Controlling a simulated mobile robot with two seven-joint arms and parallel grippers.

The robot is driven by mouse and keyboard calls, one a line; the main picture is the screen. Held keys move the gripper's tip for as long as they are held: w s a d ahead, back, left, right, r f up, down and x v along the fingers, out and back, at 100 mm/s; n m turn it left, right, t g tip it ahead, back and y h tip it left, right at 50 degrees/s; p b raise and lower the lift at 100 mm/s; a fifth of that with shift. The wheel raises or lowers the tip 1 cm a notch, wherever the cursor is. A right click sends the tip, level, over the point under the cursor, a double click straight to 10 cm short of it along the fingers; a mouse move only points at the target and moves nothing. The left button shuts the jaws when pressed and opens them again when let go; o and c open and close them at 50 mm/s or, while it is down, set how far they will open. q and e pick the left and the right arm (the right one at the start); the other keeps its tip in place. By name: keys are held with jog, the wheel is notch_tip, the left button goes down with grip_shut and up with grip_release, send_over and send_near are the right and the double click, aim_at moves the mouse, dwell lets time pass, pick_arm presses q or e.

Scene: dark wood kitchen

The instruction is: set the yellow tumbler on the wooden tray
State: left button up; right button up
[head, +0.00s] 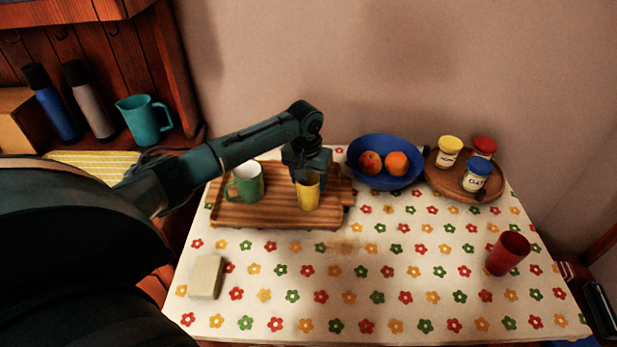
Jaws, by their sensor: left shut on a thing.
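The yellow tumbler (309,195) is upright over the right part of the wooden tray (270,214). I cannot tell whether its base touches the tray. My left gripper (308,178) reaches in from the left and is shut on the tumbler from above; the gripper hides part of its rim. A green mug (248,184) stands on the tray to the left of the tumbler. My right gripper is not in view.
Behind the tray's right side is a blue bowl (384,178) with fruit. A round wooden board (440,183) holds several jars. A red tumbler (508,253) stands at the right, a pale block (207,277) at front left. The flowered cloth's middle is clear.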

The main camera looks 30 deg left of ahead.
pick_arm(q)
jog(key=o, duration=1.2)
